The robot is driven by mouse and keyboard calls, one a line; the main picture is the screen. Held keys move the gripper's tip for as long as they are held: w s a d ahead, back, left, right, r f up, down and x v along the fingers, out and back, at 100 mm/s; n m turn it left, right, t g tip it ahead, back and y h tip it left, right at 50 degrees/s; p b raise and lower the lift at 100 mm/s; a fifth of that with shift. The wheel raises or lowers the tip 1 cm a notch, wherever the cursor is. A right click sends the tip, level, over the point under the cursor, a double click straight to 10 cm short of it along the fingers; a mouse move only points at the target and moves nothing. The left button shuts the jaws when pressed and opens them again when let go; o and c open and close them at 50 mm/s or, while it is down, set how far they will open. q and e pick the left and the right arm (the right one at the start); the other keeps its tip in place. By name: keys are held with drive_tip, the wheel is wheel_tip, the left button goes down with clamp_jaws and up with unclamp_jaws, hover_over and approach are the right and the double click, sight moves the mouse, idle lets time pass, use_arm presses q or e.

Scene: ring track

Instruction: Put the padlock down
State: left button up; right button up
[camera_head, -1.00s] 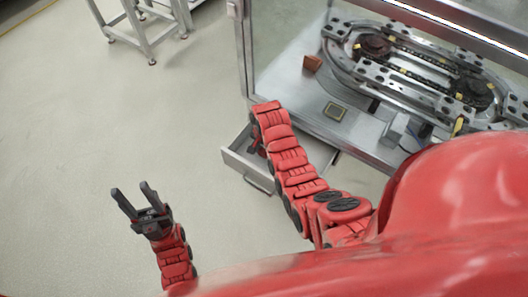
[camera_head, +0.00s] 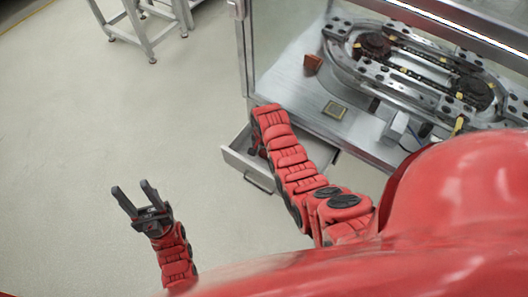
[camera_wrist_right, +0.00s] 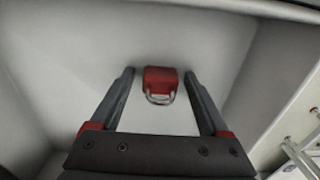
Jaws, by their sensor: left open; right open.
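The padlock (camera_wrist_right: 160,80), a red body with a silver shackle, lies on the pale floor of the open drawer (camera_head: 238,166). In the right wrist view its shackle points toward my gripper. My right gripper (camera_wrist_right: 159,73) is open inside the drawer, its two dark fingertips on either side of the padlock with gaps showing. I cannot tell its height above the drawer floor. In the head view my right arm covers the padlock and most of that gripper. My left gripper (camera_head: 136,196) is open and empty over the bare floor, at the lower left.
Above the drawer is a metal worktop with a ring track (camera_head: 420,75), a reddish-brown block (camera_head: 312,64) and a small square chip-like part (camera_head: 335,110). Drawer walls surround my right gripper. A metal stand (camera_head: 140,30) is at the top left. The floor at left is clear.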

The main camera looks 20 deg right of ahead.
drive_tip(key=shift+r, duration=0.3)
wheel_tip(320, 180, up, 5)
drive_tip(key=shift+w+r+b, duration=0.1)
drive_tip(key=shift+b, duration=0.6)
wheel_tip(320, 180, up, 4)
drive_tip(key=shift+r+p, duration=0.1)
drive_tip(key=shift+p, duration=0.2)
drive_tip(key=shift+r+p, duration=0.75)
drive_tip(key=shift+p, duration=0.25)
drive_tip(key=shift+r+p, duration=0.45)
drive_tip(key=shift+f, duration=0.1)
